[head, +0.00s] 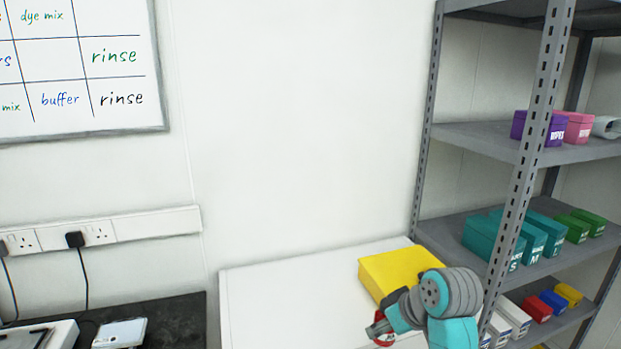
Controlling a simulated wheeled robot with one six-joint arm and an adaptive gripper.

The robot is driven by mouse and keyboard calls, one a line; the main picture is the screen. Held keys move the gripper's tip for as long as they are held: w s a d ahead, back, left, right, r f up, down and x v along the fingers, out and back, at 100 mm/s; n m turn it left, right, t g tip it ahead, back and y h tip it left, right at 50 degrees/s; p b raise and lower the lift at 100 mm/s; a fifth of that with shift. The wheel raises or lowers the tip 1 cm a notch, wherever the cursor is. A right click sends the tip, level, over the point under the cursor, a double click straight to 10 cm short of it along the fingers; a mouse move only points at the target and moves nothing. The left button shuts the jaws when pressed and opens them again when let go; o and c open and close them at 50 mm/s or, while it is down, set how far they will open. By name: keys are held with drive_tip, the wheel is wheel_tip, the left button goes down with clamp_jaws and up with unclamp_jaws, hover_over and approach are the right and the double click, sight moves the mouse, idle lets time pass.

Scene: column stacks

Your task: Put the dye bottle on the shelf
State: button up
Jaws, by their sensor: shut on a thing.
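My gripper (379,331) is at the bottom of the head view, in front of a white cabinet top and beside a yellow box. It is small and partly covered by my own wrist. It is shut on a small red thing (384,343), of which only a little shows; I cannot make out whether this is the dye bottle. The grey metal shelf (475,138) stands at the right, with several levels. No other bottle is clear in view.
The yellow box (392,268) lies on the white cabinet top (285,300). Shelf levels hold purple (537,128) and pink boxes, teal boxes (508,238), green boxes (580,224) and small coloured boxes lower down. A slotted post (527,150) stands in front. A dark bench (180,320) is at left.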

drive_tip(key=s+f+m+h, duration=0.1)
drive_tip(key=s+f, duration=0.3)
drive_tip(key=f, duration=0.8)
drive_tip(key=s+d+f+m+h, duration=0.1)
drive_tip(key=s+f+m, duration=0.2)
drive_tip(key=f, duration=0.8)
drive_tip(key=s+d+f+m+h, duration=0.1)
drive_tip(key=s+f, duration=0.4)
drive_tip(key=f, duration=0.7)
drive_tip(key=shift+d+f+m+t, duration=0.15)
drive_tip(key=shift+f+m+t, duration=0.2)
drive_tip(key=shift+m+t, duration=0.05)
